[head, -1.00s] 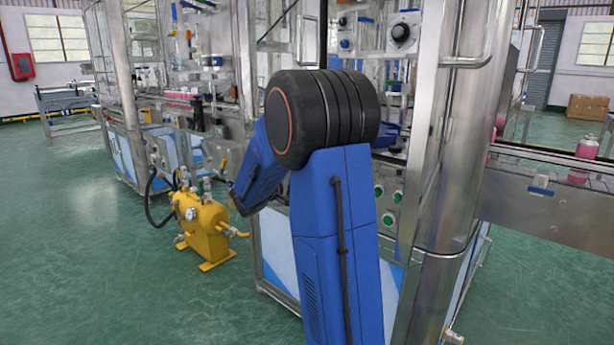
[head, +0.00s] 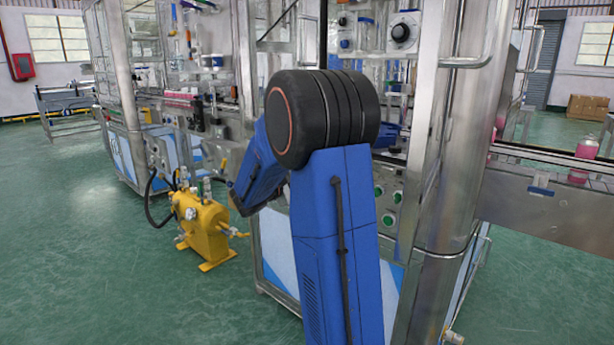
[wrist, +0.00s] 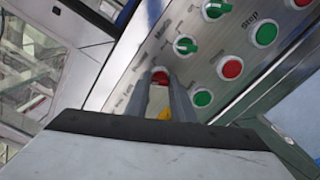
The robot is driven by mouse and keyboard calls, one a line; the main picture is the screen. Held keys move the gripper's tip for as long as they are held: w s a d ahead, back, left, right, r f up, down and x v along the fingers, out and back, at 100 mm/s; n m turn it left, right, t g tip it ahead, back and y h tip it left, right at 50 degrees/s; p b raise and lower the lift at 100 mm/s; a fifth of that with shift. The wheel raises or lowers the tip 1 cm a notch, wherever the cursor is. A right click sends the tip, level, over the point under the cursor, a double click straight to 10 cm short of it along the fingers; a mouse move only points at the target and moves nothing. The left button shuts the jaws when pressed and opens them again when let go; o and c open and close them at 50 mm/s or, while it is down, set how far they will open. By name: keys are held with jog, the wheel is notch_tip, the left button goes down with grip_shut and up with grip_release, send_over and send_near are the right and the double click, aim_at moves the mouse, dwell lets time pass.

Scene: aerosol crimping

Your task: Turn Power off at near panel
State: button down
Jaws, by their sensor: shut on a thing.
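The near panel (wrist: 140,62) fills the upper middle of the wrist view, tilted in the picture. A red knob (wrist: 160,76) on it shows between the tips of my gripper (wrist: 162,90), which is shut on it. I cannot read its label clearly, and the fingers partly hide it. Two green selector knobs (wrist: 186,45) lie in line above it. In the head view the panel (head: 385,240) shows partly behind my arm, and my gripper is hidden there.
A red button (wrist: 230,68) and green buttons (wrist: 202,98) sit right of the knob, close to my fingers. In the head view a yellow tank (head: 205,232) stands on the floor at left. A steel post (head: 452,150) and conveyor (head: 540,200) lie to the right.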

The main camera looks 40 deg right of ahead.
jog(key=shift+n, duration=0.4)
jog(key=c, duration=1.5)
grip_release()
jog(key=shift+a, duration=0.15)
jog(key=a, duration=0.5)
jog(key=s+a, duration=0.1)
jog(key=a, duration=1.1)
jog(key=shift+s, duration=0.15)
